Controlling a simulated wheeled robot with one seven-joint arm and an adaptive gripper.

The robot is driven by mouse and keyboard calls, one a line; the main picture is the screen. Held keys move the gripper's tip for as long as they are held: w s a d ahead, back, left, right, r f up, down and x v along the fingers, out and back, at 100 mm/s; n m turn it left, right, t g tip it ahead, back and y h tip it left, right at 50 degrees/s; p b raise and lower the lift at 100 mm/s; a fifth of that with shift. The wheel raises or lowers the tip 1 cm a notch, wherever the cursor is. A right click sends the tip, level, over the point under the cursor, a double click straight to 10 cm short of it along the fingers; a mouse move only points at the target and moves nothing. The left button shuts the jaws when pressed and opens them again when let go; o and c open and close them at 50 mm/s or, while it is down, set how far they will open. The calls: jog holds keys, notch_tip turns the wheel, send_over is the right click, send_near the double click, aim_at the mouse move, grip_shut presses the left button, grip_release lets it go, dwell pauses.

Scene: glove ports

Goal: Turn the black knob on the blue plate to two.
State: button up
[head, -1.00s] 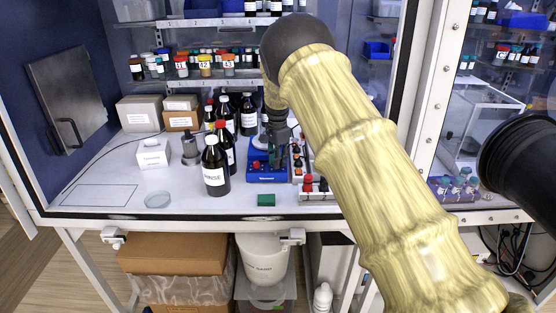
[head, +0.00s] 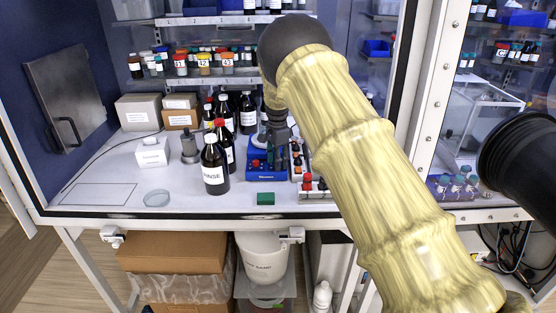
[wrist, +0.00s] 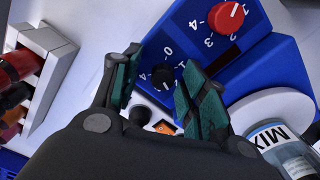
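The blue plate (wrist: 268,68) is the sloped blue face of a device; in the head view it stands on the cabinet floor (head: 262,178). The black knob (wrist: 162,78) lies between the two green-padded fingers of my gripper (wrist: 162,65) in the wrist view. The fingers are apart, one on either side of the knob, with visible gaps. Printed dial marks, including a 0, show near the knob; part of its scale is hidden by the fingers. The knob's exact pointer setting is too small to tell. In the head view my gripper (head: 283,150) is over the device's right side.
A red knob (wrist: 226,17) with its own numbers is on the same plate. A bottle labelled MIX (wrist: 278,145) stands close by. A white rack (wrist: 48,75) is at left. Dark bottles (head: 214,165) stand left of the device, and a green block (head: 265,199) lies in front.

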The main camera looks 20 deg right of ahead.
jog(key=shift+a+r, duration=0.1)
jog(key=shift+r, duration=0.1)
jog(key=shift+w+r, duration=0.1)
jog(key=shift+r, duration=0.4)
notch_tip(320, 180, up, 11)
jog(key=shift+f, duration=0.1)
